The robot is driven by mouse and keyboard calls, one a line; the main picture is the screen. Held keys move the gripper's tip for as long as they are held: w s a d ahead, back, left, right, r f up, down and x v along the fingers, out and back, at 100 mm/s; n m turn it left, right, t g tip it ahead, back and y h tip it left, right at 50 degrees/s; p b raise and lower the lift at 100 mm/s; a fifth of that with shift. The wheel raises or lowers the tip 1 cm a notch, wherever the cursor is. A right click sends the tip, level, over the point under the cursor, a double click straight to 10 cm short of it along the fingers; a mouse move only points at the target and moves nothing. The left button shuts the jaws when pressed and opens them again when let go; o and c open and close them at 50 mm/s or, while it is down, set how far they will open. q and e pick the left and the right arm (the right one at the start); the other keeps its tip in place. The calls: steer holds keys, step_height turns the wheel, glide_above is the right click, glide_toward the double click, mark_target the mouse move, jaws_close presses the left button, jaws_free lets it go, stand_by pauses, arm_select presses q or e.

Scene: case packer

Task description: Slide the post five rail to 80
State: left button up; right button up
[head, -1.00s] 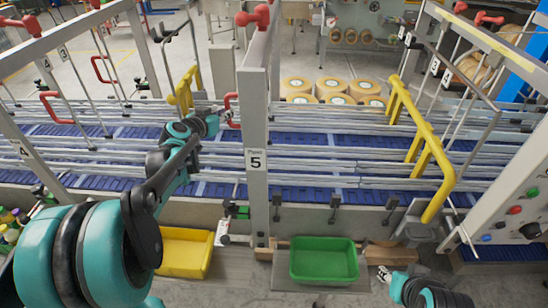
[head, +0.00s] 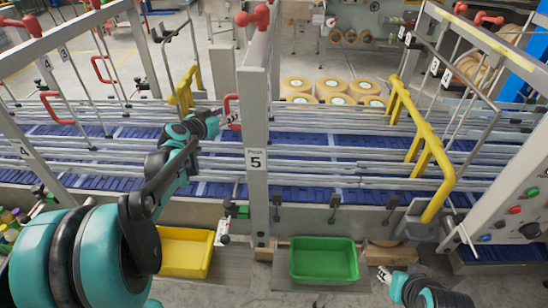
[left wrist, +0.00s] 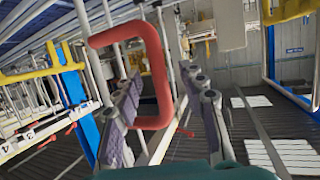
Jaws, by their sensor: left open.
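Post five (head: 257,205) is a grey upright with a "5" label, standing at the front of the blue conveyor. A red loop handle (head: 233,108) sits just left of the post. My left gripper (head: 230,119) is open right by this handle. In the left wrist view the red handle (left wrist: 160,75) lies in front of and between the two spread fingers of the left gripper (left wrist: 170,105); contact is not clear. Long silver guide rails (head: 350,151) run along the conveyor. No scale reading is legible. My right gripper (head: 384,274) is low at bottom right, its fingers unclear.
A yellow bin (head: 186,254) and a green bin (head: 324,262) sit below the conveyor front. A yellow bent-tube guard (head: 428,150) stands to the right. Another red handle (head: 56,108) is at the left. A control panel (head: 515,210) is at far right.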

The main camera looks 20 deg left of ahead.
arm_select(q)
steer(key=shift+s+a+r, duration=0.1)
steer(key=shift+s+r, duration=0.15)
steer(key=shift+s, duration=0.3)
steer(key=p+v, duration=0.2)
steer(key=v, duration=0.3)
steer(key=shift+s+r, duration=0.1)
steer(key=shift+s, duration=0.3)
